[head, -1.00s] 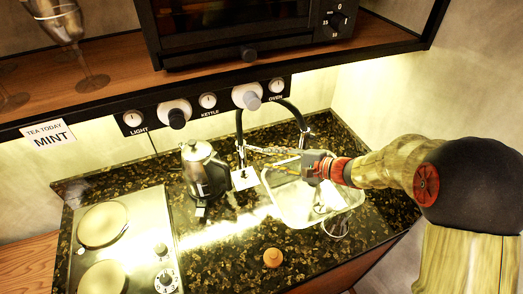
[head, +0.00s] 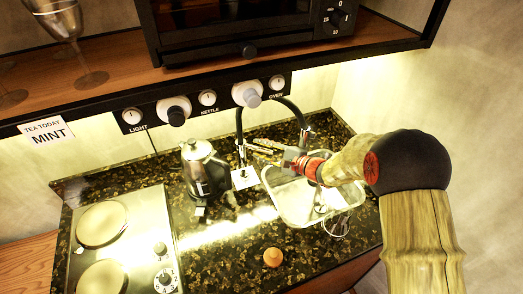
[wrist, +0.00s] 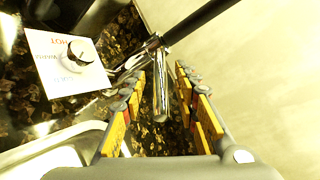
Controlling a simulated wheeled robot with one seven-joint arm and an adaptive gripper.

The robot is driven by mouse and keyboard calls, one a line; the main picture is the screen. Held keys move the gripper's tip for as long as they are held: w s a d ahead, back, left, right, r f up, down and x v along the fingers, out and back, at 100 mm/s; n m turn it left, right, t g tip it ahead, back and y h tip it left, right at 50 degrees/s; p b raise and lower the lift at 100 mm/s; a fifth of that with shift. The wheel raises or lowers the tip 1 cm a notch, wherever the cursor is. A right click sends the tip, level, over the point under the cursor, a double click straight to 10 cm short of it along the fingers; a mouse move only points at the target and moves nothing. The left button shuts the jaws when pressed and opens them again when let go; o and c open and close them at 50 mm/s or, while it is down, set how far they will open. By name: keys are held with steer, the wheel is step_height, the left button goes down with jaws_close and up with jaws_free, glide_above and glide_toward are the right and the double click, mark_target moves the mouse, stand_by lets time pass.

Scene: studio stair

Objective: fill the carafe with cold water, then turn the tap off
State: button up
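My gripper (head: 265,147) is over the back left of the sink (head: 276,190), its yellow fingers pointing left towards the tap. In the wrist view, my gripper (wrist: 160,72) is open, with a chrome tap part (wrist: 162,92) showing in the gap between its fingers; I cannot tell if they touch it. The tap's black tube (head: 239,125) rises from chrome fittings. A white plate (head: 245,179) with a knob lies beside it; the plate (wrist: 58,80) reads HOT in the wrist view. A clear vessel outline (head: 336,226), possibly the carafe, is at the sink's front right. No water stream is discernible.
A metal kettle (head: 204,172) stands left of the tap. A hotplate (head: 128,225) is at the counter's left, and an orange knob-like object (head: 272,257) at its front. A control panel (head: 205,101) and an oven shelf overhang the back. The front middle counter is mostly clear.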

steer(key=shift+c, duration=1.3)
jaws_close()
